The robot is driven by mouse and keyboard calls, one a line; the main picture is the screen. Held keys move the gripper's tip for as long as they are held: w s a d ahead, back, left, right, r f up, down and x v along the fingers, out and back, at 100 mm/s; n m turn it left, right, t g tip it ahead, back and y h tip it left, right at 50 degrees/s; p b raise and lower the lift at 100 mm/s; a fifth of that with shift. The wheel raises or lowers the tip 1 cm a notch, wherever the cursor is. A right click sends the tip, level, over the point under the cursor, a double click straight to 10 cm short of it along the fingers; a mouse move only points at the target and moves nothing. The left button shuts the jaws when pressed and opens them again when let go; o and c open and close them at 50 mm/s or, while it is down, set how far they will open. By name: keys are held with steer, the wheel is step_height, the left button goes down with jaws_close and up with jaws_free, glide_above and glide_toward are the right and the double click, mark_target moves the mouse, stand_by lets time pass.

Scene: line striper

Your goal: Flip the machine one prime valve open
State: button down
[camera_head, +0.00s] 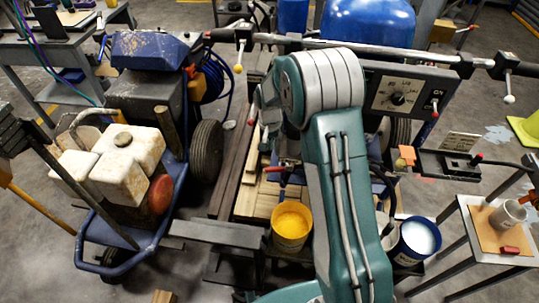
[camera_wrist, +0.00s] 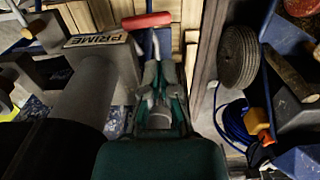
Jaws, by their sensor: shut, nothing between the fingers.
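The prime valve's red handle (camera_wrist: 147,20) lies crosswise at the top of the wrist view, beside a tan plate lettered PRIME (camera_wrist: 97,39) on a grey machine part. My gripper (camera_wrist: 152,78) is shut and empty, with its fingertips just below the red handle in the picture; a small gap seems to show, but contact is hard to judge. In the head view a small red grip (camera_head: 272,169) shows left of my arm, above the yellow paint bucket; it looks like the same handle. My arm hides much of the machine there, and my fingers cannot be made out.
A yellow paint bucket (camera_head: 291,225) and a white paint bucket (camera_head: 417,240) stand on either side of my arm. A control panel (camera_head: 398,94) with a dial is behind it. A blue-framed cart (camera_head: 110,262) with white containers stands left. A small table (camera_head: 505,232) stands right.

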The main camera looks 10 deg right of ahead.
mark_target(270, 169)
steer(key=shift+r, duration=0.95)
steer(key=shift+r, duration=0.1)
steer(key=s+a+t+h, duration=0.1)
steer(key=s+a+r+t+h, duration=0.1)
steer(key=a, duration=0.1)
steer(key=shift+s+a+r+t, duration=0.1)
steer(key=shift+s+r+t, duration=0.05)
steer(key=shift+t, duration=0.15)
steer(key=shift+d, duration=0.2)
steer(key=x, duration=0.8)
steer(key=s+x, duration=0.1)
steer(key=x, duration=0.3)
steer(key=shift+w+d+f, duration=0.1)
steer(key=shift+d+f, duration=0.35)
steer(key=shift+f, duration=0.5)
